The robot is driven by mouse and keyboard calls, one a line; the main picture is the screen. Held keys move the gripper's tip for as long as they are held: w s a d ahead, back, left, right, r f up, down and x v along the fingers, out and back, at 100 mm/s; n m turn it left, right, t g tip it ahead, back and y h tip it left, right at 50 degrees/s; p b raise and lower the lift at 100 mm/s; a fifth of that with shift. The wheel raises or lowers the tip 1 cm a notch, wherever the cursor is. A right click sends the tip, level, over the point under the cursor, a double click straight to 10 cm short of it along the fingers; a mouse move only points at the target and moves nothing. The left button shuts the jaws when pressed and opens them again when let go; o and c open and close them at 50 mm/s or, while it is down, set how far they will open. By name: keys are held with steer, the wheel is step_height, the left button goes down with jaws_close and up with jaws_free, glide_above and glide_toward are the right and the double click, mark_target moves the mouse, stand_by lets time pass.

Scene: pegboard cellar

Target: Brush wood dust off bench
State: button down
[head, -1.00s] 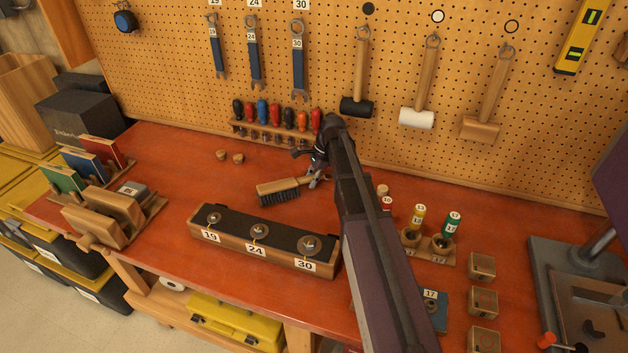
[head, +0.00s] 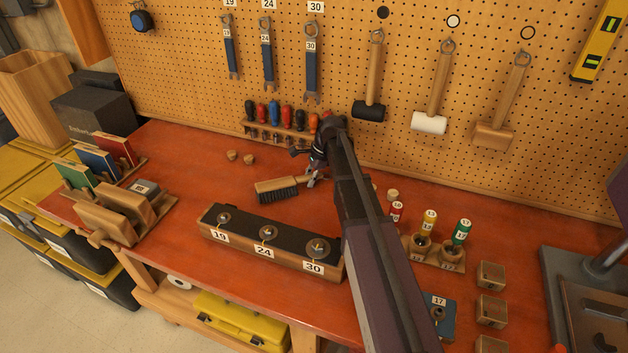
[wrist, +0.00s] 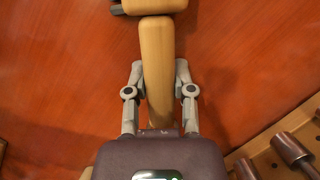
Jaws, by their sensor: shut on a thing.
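The orange-red bench top (head: 185,230) runs below the pegboard. A wooden hand brush with dark bristles (head: 277,188) is over the middle of the bench, behind the long block of washers, its bristle end to the left. My gripper (head: 314,179) is shut on its handle, at the right end. In the wrist view the pale handle (wrist: 157,75) passes between the two fingers of my gripper (wrist: 158,85), with the brush head cut off at the top edge. I cannot tell whether the bristles touch the bench. I cannot make out wood dust in either view.
The washer block (head: 275,247) stands in front of the brush. Two small wooden plugs (head: 240,157) lie behind left, and a screwdriver rack (head: 280,130) stands at the back. Coloured bottles (head: 461,232) and wooden cubes (head: 491,275) are at right. Bench space left of the brush is clear.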

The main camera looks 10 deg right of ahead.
steer(key=shift+w+a, duration=0.1)
stand_by(0.3)
steer(key=shift+w+a, duration=0.55)
steer(key=shift+a, duration=0.25)
steer(key=shift+w+a, duration=0.5)
steer(key=shift+a, duration=0.25)
steer(key=shift+r, duration=0.1)
steer(key=shift+r+p, duration=3)
steer(key=shift+p, duration=0.15)
steer(key=shift+r+p, duration=1.5)
